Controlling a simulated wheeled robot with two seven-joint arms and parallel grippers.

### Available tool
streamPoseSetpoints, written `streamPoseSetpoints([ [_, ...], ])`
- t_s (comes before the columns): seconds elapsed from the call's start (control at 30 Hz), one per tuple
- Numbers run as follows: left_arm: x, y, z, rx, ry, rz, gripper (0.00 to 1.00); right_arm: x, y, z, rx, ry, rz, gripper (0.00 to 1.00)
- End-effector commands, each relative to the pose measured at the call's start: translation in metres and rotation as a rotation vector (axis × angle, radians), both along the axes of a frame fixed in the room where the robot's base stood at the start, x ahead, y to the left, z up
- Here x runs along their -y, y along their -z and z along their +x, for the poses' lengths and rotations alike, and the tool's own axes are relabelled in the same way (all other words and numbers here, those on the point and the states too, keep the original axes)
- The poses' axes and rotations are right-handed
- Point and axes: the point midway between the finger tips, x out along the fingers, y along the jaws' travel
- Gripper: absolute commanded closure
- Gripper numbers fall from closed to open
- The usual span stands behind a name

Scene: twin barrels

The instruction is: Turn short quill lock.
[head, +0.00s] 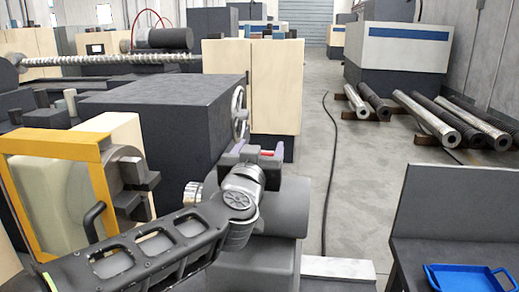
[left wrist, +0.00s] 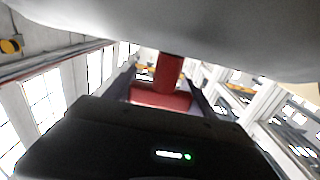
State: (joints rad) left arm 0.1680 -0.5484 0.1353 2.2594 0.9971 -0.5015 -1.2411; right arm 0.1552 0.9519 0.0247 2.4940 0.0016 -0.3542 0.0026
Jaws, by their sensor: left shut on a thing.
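A red lever-like piece (left wrist: 168,72), which looks like the short quill lock, shows in the left wrist view as a short stem meeting a wider red bar. It lies between the two fingers of my left gripper (head: 259,150), which is shut on it. In the head view only a small bit of red (head: 267,153) shows at the gripper, beside a grey machine cylinder. The gripper and wrist hide most of the lock, so its turn angle cannot be told. My right gripper is in neither view.
A handwheel (head: 239,113) stands just behind the gripper on a dark machine block (head: 165,115). A yellow frame (head: 55,145) is at the left. A blue tray (head: 468,278) lies on a dark bench at the lower right. Open floor runs down the middle right, with a cable.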

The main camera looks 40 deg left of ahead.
Motion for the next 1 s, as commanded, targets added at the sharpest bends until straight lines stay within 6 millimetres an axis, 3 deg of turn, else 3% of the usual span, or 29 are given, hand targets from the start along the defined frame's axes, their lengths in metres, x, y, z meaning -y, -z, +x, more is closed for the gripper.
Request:
streamPoseSetpoints([
  [0.3,0.0,-0.001,0.0,0.001,0.0,0.0,0.15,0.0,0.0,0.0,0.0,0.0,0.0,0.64],
  [0.67,0.003,-0.001,-0.005,0.002,-0.001,0.001,0.15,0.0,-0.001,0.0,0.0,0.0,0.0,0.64],
  [1.0,0.025,-0.003,-0.049,0.003,-0.003,0.003,0.15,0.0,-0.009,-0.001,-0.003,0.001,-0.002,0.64],
])
